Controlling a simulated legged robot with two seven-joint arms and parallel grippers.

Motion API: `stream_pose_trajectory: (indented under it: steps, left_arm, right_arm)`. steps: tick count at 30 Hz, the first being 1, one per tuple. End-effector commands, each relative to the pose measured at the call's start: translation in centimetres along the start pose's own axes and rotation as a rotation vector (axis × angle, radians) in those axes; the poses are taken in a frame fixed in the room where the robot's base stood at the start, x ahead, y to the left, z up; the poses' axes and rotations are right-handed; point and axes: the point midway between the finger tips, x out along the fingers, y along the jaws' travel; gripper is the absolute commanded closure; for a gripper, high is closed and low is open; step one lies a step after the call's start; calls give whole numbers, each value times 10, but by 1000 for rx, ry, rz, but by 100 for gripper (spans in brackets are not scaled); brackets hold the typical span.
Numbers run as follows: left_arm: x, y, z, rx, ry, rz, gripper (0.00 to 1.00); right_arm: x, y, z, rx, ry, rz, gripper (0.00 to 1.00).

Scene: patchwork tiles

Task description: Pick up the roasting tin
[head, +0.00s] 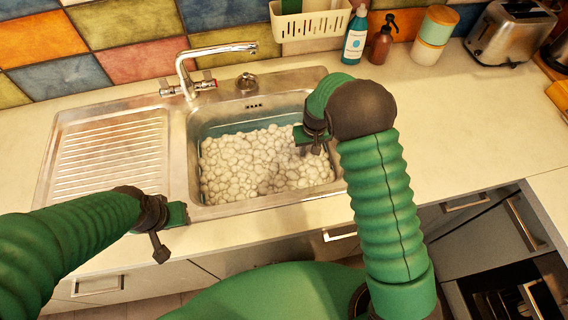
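I cannot make out a roasting tin; the foam hides whatever lies beneath it. The steel sink basin (262,207) is filled with pale, lumpy suds (262,165), with a strip of bluish water along the back. My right gripper (308,139) hangs over the right part of the basin, above the suds, partly hidden by its own wrist. My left gripper (172,226) is at the counter's front edge, left of the basin and outside it. I see nothing held in either one, but their finger gaps do not show clearly.
A ribbed drainboard (108,150) lies bare to the left. The tap (185,75) rises behind the basin. The right counter is clear.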

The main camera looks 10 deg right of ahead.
Motion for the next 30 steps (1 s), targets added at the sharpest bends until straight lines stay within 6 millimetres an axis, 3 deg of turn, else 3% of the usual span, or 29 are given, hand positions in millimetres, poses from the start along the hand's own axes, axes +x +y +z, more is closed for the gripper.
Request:
stream_pose_trajectory:
  steps: [10,18,25,30]
  left_arm:
    - [-4,0,-1,-1,0,0,64]
    - [-4,0,-1,0,0,0,64]
    - [-4,0,-1,0,0,0,64]
    - [-4,0,-1,0,0,0,64]
  right_arm:
    - [51,0,-2,-1,-2,0,70]
    - [58,0,-3,0,2,-1,70]
    - [58,0,-3,0,1,-1,99]
    - [58,0,-3,0,1,-1,100]
